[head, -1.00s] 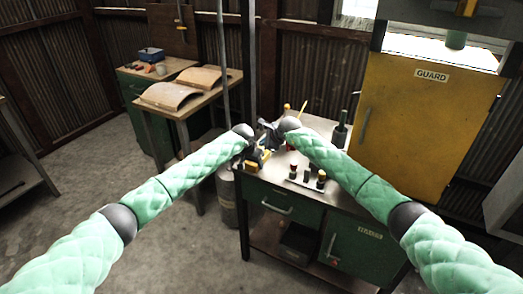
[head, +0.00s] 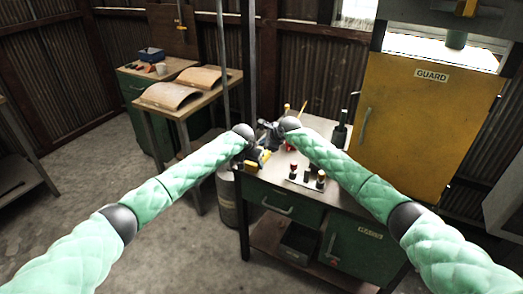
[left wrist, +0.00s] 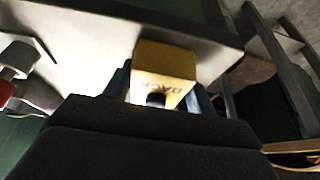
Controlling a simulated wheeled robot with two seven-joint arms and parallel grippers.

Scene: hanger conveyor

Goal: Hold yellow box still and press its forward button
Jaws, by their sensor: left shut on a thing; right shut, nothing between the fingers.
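The yellow box (left wrist: 168,62) is held between the fingers of my left gripper (left wrist: 160,95) in the left wrist view. Dark letters that look like "BACK" and a dark round button show on its near face. In the head view the yellow box (head: 264,156) is small and partly hidden at the bench's left corner, with my left gripper (head: 256,160) shut on it. My right gripper (head: 268,133) is shut and empty, just above and beyond the box. I cannot tell whether it touches the box. The forward button cannot be made out.
The metal-topped bench (head: 270,178) carries a small plate with several dark and red knobs (head: 307,176) and a dark bottle (head: 341,132). A yellow guard panel (head: 415,125) stands at the right. A wooden table (head: 205,96) with curved boards is behind left.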

